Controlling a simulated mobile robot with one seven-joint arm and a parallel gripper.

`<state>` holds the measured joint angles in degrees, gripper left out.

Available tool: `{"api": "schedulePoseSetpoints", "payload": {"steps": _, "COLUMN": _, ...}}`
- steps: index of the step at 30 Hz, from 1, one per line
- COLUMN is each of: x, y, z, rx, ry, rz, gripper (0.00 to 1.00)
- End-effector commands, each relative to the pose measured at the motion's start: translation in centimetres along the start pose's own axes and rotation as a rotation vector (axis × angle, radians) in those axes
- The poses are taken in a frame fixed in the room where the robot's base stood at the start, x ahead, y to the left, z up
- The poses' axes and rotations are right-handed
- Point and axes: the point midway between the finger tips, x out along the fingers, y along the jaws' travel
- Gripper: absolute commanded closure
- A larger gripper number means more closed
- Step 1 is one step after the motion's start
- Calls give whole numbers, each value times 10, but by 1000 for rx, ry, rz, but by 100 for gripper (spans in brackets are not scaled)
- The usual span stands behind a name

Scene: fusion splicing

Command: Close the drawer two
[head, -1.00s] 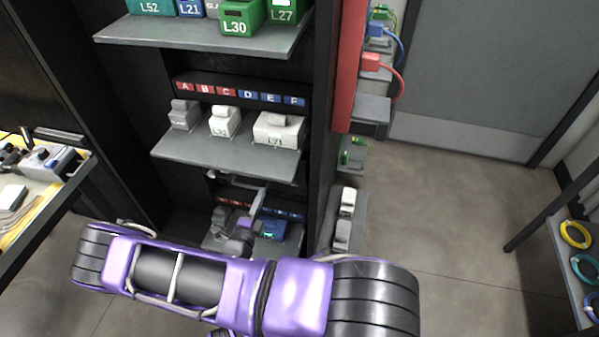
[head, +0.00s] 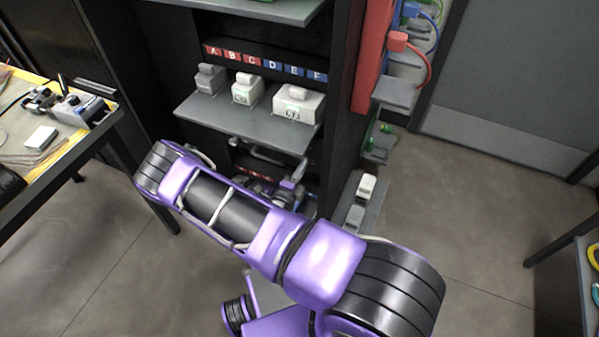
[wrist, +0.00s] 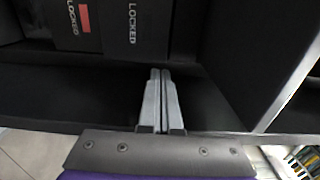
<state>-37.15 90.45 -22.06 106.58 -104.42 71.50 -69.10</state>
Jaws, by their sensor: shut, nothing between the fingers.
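The black cabinet holds a grey pulled-out tray or shelf (head: 222,122) bearing grey and white devices, with a red and blue A to F label strip (head: 265,64) behind it. A grey bar handle (head: 262,153) shows below this tray. A lower level with another label strip is mostly hidden by my arm. No number two is readable, so I cannot tell which level is drawer two. My gripper (head: 299,172) is close below the right end of the handle; contact is unclear. In the wrist view its fingers (wrist: 160,92) are together and empty, before a dark interior with boxes marked LOCKED (wrist: 133,30).
A side rack with grey shelves (head: 398,92) and cables is right of the cabinet. A workbench (head: 65,150) with tools stands at left, and another table (head: 588,262) at far right. Open floor (head: 480,215) lies between the rack and the right table.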

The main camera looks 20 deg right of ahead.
Motion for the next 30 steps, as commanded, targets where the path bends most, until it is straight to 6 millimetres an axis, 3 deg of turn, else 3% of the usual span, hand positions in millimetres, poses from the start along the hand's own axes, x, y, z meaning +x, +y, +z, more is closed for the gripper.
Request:
{"api": "schedulePoseSetpoints", "payload": {"steps": 6, "x": 47, "y": 1, "z": -1, "rx": 2, "ry": 3, "rz": -2, "gripper": 100}}
{"api": "schedulePoseSetpoints", "payload": {"steps": 12, "x": 72, "y": 1, "z": 0, "rx": 1, "ry": 0, "rz": -1, "gripper": 100}}
{"api": "schedulePoseSetpoints", "payload": {"steps": 27, "x": 82, "y": 0, "z": 0, "rx": 0, "ry": -1, "rz": -1, "gripper": 100}}
{"api": "schedulePoseSetpoints", "payload": {"steps": 30, "x": 94, "y": 0, "z": 0, "rx": 2, "ry": 0, "rz": -2, "gripper": 100}}
